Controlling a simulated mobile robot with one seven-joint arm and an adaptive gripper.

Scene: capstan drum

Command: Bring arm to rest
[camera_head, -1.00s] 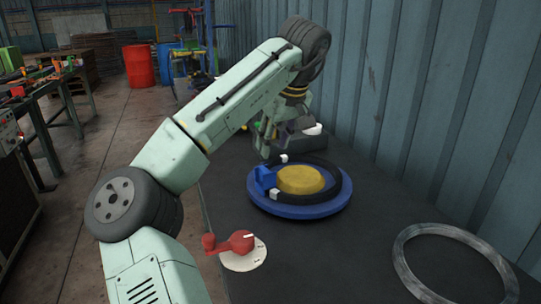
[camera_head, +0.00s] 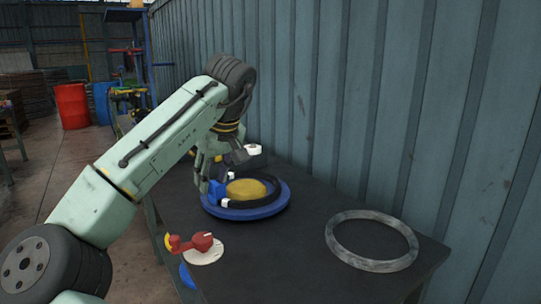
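The capstan drum has a blue round base (camera_head: 247,212) and a yellow top (camera_head: 246,189), and it stands on the dark table. A black ring or hose (camera_head: 273,194) curves around the yellow top, with small white pieces at its ends. A blue block (camera_head: 217,190) sits on the drum's left side. My gripper (camera_head: 206,180) points down at the drum's back left, close to the blue block. The fingers are small and partly overlapped, so I cannot see whether they are apart or touching anything.
A red crank lever (camera_head: 198,242) on a white dial (camera_head: 204,254) is at the table's front left. A grey metal ring (camera_head: 371,241) lies flat at right. A white roll (camera_head: 253,149) is behind the drum. A corrugated wall (camera_head: 330,100) bounds the back. The table (camera_head: 290,255) between is clear.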

